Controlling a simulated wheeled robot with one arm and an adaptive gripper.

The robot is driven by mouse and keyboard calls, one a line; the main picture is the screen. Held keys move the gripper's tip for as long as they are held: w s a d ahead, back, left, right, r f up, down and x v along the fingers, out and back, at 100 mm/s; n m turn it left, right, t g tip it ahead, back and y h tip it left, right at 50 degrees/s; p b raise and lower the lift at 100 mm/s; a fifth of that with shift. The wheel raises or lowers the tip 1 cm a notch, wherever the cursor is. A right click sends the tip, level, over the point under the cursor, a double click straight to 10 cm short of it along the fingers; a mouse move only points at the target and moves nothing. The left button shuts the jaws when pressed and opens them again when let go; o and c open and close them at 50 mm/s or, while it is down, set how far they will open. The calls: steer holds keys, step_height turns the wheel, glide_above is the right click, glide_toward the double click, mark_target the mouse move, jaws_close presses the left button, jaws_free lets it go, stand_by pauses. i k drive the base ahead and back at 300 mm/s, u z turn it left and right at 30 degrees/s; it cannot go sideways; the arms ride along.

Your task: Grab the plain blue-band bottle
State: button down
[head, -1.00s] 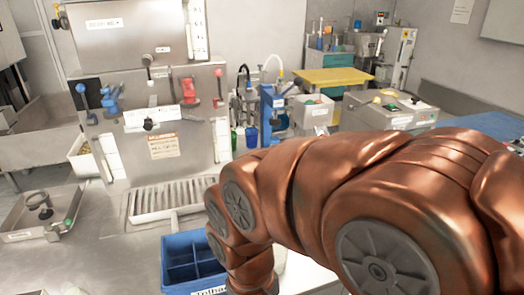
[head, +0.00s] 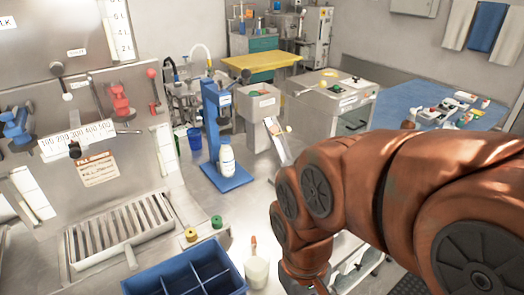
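A white bottle (head: 227,160) stands upright on the foot of a blue stand (head: 213,125) in the head view; I cannot make out a blue band on it. A pale, cloudy container (head: 256,272) with an orange piece at its top stands in front, beside the blue divided tray. I cannot tell whether either is the plain blue-band bottle. My copper-coloured arm fills the lower right and bends down at the bottom edge. My gripper is out of the picture.
The blue divided tray (head: 165,283) is at the bottom, its visible compartments empty. A slotted metal drain (head: 104,232) and small yellow (head: 191,235) and green (head: 217,222) pieces lie behind it. A blue cup (head: 194,138) stands farther back. A blue table (head: 405,100) with small items is at right.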

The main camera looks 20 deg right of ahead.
mark_target(226, 153)
steer(key=u, duration=2.65)
steer(key=k, duration=1)
steer(key=z, duration=1.4)
steer(key=i, duration=0.5)
